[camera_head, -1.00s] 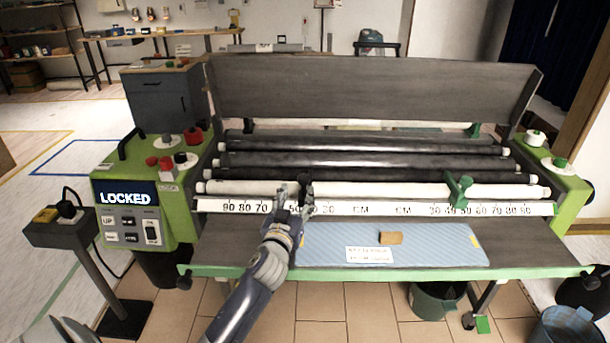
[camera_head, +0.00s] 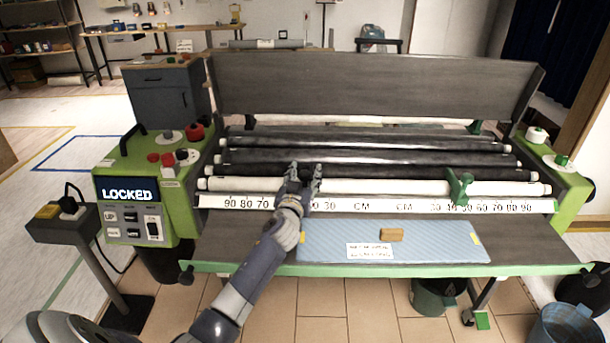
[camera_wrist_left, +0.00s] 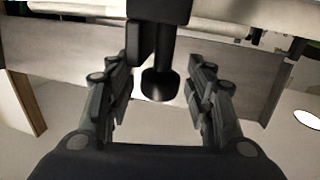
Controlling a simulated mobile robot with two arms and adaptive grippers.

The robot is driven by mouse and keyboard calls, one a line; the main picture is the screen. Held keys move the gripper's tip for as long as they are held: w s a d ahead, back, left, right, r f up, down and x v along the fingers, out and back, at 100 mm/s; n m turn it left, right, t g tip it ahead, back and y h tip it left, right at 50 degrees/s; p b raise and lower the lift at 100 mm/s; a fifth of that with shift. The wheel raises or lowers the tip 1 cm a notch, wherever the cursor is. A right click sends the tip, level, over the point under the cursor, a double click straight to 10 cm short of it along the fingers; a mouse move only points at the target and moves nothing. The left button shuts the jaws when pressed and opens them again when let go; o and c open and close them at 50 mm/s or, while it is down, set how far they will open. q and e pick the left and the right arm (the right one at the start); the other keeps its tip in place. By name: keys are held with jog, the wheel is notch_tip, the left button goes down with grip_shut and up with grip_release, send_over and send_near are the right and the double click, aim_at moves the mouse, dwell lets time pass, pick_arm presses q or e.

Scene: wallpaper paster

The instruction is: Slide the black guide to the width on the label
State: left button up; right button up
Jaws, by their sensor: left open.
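My left gripper (camera_head: 303,178) reaches over the white ruler strip (camera_head: 361,207) at the front of the machine, left of its middle. In the left wrist view my left gripper (camera_wrist_left: 158,98) is open, with one finger on each side of the black guide (camera_wrist_left: 160,84). I see a gap beside the guide's rounded knob on both sides. In the head view the hand hides the guide. The white label (camera_head: 370,251) lies on the blue patterned sheet (camera_head: 330,238); its print is too small to read. My right gripper is not in view.
A green guide (camera_head: 459,188) stands on the ruler's right half. Black and white rollers (camera_head: 400,160) lie behind the ruler. The control panel's screen (camera_head: 128,191) at left reads LOCKED. A small tan block (camera_head: 391,235) rests on the sheet.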

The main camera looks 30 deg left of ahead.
pick_arm(q)
jog(key=c, duration=0.4)
grip_shut()
jog(key=shift+s+a, duration=0.15)
jog(key=shift+a, duration=0.15)
jog(key=s+a, duration=0.1)
jog(key=a, duration=0.1)
jog(key=s+a+p, duration=0.1)
jog(key=shift+s+a, duration=0.2)
jog(key=shift+a, duration=0.2)
jog(key=shift+o, duration=1.7)
grip_release()
jog(key=shift+o, duration=0.3)
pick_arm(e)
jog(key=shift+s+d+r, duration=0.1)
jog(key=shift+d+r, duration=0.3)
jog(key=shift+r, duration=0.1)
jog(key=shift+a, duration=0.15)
pick_arm(q)
jog(key=v, duration=1.2)
